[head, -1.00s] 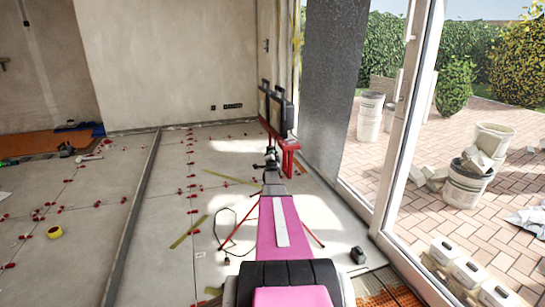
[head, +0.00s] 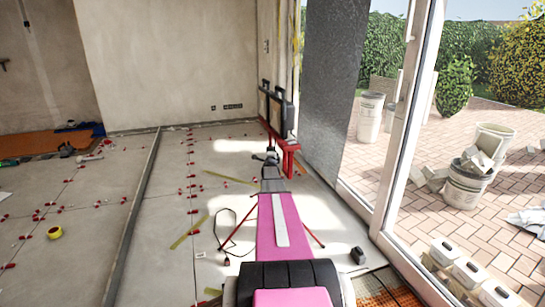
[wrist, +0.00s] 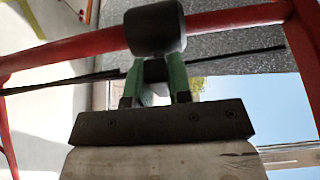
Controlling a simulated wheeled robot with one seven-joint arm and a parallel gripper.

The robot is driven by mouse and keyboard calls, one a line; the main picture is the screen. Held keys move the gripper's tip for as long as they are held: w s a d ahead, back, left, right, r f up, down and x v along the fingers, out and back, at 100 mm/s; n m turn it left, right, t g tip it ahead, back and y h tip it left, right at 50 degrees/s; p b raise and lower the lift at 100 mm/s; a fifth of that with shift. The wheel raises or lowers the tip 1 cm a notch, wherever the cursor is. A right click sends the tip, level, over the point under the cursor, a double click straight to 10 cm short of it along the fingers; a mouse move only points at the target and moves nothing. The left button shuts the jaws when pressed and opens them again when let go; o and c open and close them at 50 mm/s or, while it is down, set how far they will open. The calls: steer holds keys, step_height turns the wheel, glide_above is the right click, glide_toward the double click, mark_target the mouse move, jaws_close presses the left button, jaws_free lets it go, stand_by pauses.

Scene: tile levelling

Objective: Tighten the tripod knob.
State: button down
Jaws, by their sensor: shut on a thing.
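The tripod shows in the head view as red legs (head: 315,237) on both sides of my arm, with a red crosspiece (head: 290,147) under a dark work light (head: 277,108). In the wrist view a red bar (wrist: 230,20) of it crosses behind a dark, rounded knob (wrist: 155,28). My gripper (wrist: 155,68) has two green fingers, shut on the dark knob piece between their tips. In the head view my gripper (head: 270,157) is small, close to the red crosspiece; its fingers are hard to make out there.
A dark cable (head: 228,222) lies on the floor left of my arm. A small black box (head: 358,255) lies to the right, near the glass door frame (head: 400,150). Red levelling clips (head: 193,185) dot the tiles at left. Buckets (head: 466,186) stand outside.

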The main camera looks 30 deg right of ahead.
steer(key=c, duration=1)
jaws_free()
steer(key=shift+c, duration=0.2)
steer(key=shift+s, duration=0.1)
steer(key=v, duration=1)
steer(key=shift+s+a, duration=0.25)
